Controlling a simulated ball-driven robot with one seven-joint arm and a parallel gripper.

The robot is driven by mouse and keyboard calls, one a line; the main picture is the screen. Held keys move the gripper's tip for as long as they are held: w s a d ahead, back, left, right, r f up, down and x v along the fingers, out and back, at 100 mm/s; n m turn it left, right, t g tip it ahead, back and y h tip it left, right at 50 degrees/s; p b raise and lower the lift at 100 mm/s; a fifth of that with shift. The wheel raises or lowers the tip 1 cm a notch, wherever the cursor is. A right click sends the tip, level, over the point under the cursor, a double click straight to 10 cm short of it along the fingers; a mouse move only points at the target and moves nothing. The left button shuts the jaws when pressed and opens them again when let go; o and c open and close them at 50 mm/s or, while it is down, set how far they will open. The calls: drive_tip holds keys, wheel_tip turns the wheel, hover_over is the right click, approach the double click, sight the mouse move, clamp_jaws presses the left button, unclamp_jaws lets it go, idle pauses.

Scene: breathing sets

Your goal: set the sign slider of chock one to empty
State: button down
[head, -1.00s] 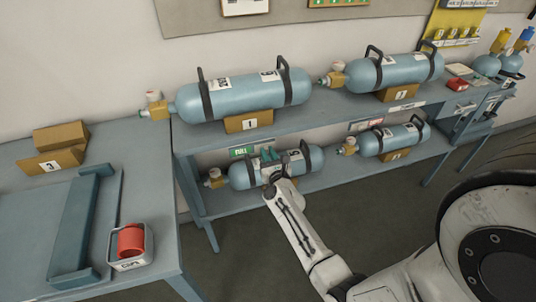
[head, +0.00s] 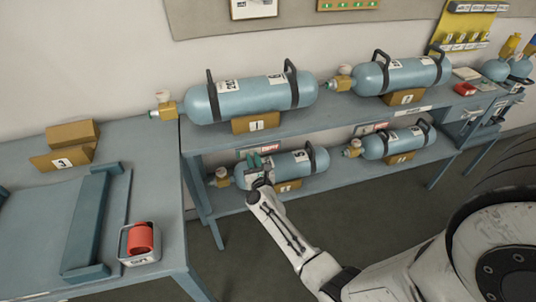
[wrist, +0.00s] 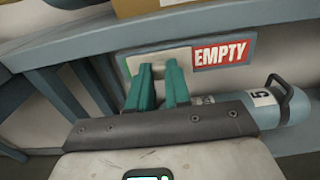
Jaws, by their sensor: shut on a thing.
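Chock one (head: 243,126), a tan block marked 1, stands under a blue cylinder on the upper shelf. Its sign hangs just below that shelf's edge. The red EMPTY field (wrist: 221,53) shows on the right of the sign, and it also shows in the head view (head: 270,148). The pale slider plate (wrist: 133,66) covers most of the left part, with a thin green edge visible around it. My gripper (wrist: 161,76) has its green fingers shut on the slider, in front of the plate. The grasped part is hidden between the fingers. The gripper (head: 260,162) also shows in the head view.
A blue cylinder (head: 308,162) lies on the lower shelf close behind and below my gripper. The upper shelf edge is just above the sign. A second sign (head: 375,127) hangs further right. Open floor lies in front.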

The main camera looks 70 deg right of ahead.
drive_tip(key=shift+w+a, duration=0.5)
drive_tip(key=shift+w, duration=0.1)
drive_tip(key=c, duration=1)
unclamp_jaws()
drive_tip(key=shift+a, duration=0.1)
drive_tip(key=shift+c, duration=0.2)
drive_tip(key=v, duration=1)
drive_tip(key=shift+s+a, duration=0.2)
drive_tip(key=shift+a, duration=0.05)
